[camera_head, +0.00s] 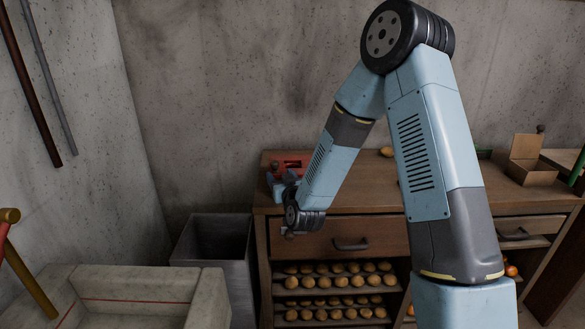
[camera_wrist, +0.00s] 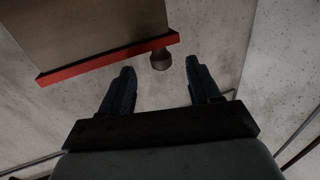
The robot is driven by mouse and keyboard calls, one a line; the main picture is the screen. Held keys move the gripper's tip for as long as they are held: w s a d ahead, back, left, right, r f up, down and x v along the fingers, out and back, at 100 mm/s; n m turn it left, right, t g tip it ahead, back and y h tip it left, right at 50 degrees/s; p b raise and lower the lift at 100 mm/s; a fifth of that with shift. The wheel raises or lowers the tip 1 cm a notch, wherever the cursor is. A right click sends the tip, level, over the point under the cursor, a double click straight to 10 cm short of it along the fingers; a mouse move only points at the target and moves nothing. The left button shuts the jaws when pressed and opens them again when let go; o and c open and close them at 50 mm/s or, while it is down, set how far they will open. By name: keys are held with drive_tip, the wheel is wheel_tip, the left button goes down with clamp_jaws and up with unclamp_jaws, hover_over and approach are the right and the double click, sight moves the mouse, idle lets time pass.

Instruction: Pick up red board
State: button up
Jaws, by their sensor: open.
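In the wrist view a flat brown-grey panel with a red edge strip (camera_wrist: 108,59) lies ahead and to the left. I cannot tell whether this is the red board. A dark rounded knob (camera_wrist: 160,60) shows by the strip's right end. My gripper (camera_wrist: 159,65) is open, with two dark blue fingers apart and nothing seen between them; the knob appears beyond the gap. In the head view a red object (camera_head: 291,162) sits on the left end of the wooden cabinet top, partly hidden by my arm. My fingers are hard to make out there.
The wooden cabinet (camera_head: 470,203) has drawers and shelves of several round loaves (camera_head: 338,282). A grey open bin (camera_head: 213,240) stands left of it. A small cardboard box (camera_head: 530,172) sits at the right. Concrete walls close off the back and left.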

sight(276, 169)
drive_tip(key=shift+x, duration=3.6)
drive_tip(key=shift+c, duration=0.2)
clamp_jaws()
